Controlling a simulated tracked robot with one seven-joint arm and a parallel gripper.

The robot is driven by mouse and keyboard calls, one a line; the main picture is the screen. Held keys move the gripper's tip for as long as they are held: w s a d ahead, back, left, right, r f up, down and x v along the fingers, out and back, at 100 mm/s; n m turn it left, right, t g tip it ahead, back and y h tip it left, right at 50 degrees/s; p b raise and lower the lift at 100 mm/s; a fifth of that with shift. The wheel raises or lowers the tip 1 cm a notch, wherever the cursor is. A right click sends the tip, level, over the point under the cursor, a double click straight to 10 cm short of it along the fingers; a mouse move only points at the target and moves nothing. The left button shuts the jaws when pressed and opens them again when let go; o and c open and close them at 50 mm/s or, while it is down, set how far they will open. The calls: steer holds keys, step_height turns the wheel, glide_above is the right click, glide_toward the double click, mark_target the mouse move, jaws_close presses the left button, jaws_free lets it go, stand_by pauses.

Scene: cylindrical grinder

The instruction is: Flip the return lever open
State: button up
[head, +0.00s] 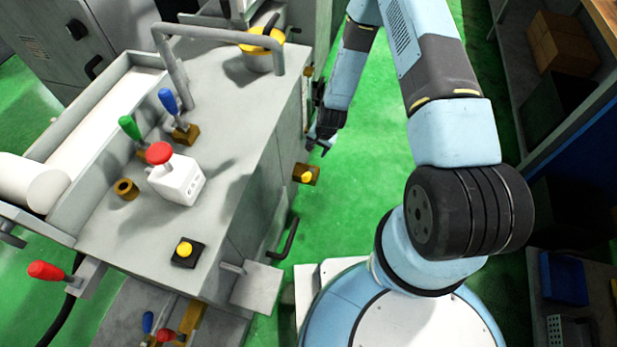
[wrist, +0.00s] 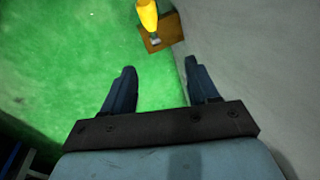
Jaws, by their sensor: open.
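A yellow-handled lever (head: 307,177) on a brown block sticks out from the right side wall of the grey machine. I take it for the return lever, but no label shows. In the wrist view the yellow handle (wrist: 148,14) and its brown block (wrist: 160,36) are at the top, cut off by the frame edge. My gripper (head: 322,144) is beside the machine's side wall, just above the lever in the head view. In the wrist view my gripper (wrist: 159,68) is open, with nothing between its fingers. The lever lies beyond the fingertips, apart from them.
The machine wall (wrist: 245,60) is close to the right finger. Green floor (head: 365,180) is clear on the other side.

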glide_toward(308, 175)
steer(key=shift+m, duration=0.3)
steer(key=x, duration=1.2)
steer(key=shift+d+f, duration=0.1)
steer(key=shift+f, duration=0.05)
steer(key=shift+c, duration=0.4)
